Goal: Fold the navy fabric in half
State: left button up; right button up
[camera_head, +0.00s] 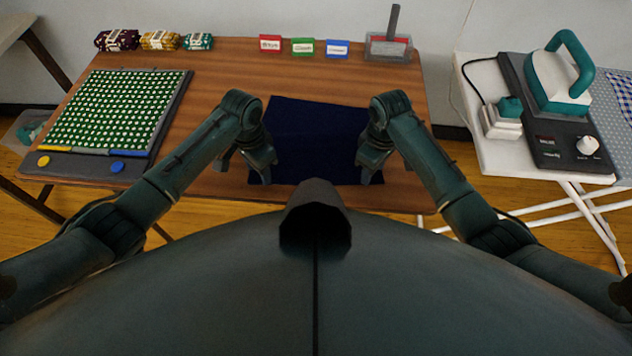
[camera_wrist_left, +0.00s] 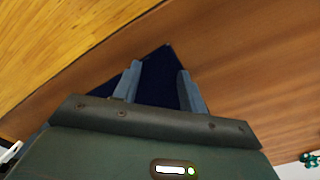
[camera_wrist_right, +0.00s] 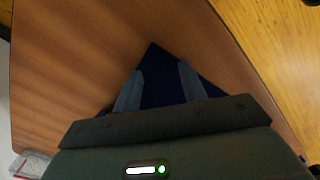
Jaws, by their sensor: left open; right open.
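The navy fabric (camera_head: 315,140) lies flat and spread out on the wooden table in the head view, close to the near edge. My left gripper (camera_head: 262,178) is open at the fabric's near left corner. In the left wrist view a navy corner (camera_wrist_left: 160,75) shows between its two fingers. My right gripper (camera_head: 368,176) is open at the near right corner. In the right wrist view a navy corner (camera_wrist_right: 160,75) shows between its fingers. Whether the fingers touch the cloth cannot be told. My arms hide parts of the fabric's left and right edges.
A cutting mat with green dotted fabric (camera_head: 120,105) lies at the left of the table (camera_head: 225,65). Fabric bundles (camera_head: 160,40), small coloured labels (camera_head: 303,46) and a clear bin (camera_head: 388,48) stand along the back. An iron (camera_head: 560,80) stands on the white board at right.

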pick_arm(q)
jog(key=shift+a, duration=0.1)
grip_shut()
pick_arm(e)
jog(key=shift+s+d+f, duration=0.1)
jog(key=shift+f, duration=0.05)
grip_shut()
dwell(0.5)
